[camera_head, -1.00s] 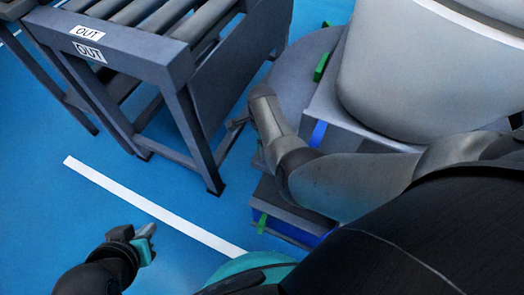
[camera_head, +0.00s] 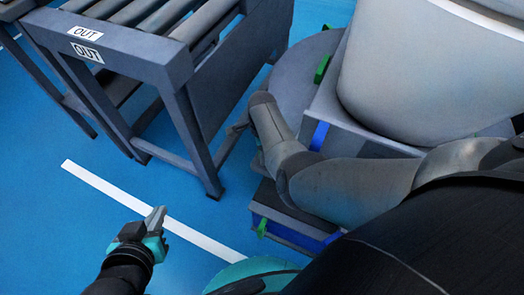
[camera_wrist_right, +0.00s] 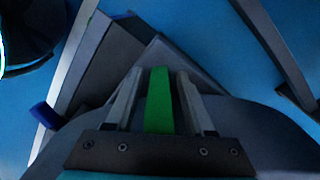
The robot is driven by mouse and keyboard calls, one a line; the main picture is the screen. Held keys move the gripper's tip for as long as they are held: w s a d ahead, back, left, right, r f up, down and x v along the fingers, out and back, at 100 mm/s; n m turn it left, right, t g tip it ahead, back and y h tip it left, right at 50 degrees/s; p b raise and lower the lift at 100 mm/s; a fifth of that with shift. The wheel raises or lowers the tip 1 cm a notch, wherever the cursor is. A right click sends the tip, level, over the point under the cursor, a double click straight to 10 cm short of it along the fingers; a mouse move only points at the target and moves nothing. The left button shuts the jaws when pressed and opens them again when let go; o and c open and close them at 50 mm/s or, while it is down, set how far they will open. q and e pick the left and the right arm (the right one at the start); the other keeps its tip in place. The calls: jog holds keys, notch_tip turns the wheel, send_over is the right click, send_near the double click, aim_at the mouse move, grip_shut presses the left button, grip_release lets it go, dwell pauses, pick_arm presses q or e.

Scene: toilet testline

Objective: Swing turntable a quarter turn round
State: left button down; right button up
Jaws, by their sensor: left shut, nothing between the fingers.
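The turntable shows in the head view as a grey round disc (camera_head: 288,82) under a grey square plate. A large pale rounded body (camera_head: 425,75) stands on it. A green tab (camera_head: 322,68) and a blue tab (camera_head: 319,136) show at the plate. My left gripper (camera_head: 158,216) is shut and empty above the blue floor, well apart from the turntable. My right arm reaches across the turntable's near side, and its gripper is mostly hidden there. In the right wrist view, my right gripper's (camera_wrist_right: 160,88) fingers stand apart on both sides of a green tab (camera_wrist_right: 158,112), with narrow gaps.
A roller conveyor (camera_head: 125,40) with "OUT" labels stands at the upper left, its leg close to my right arm. A dark block with blue sides (camera_head: 290,232) lies below that arm. The floor (camera_head: 60,225) at the lower left is clear, with a white line.

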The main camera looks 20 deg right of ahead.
grip_shut()
dwell(1.2)
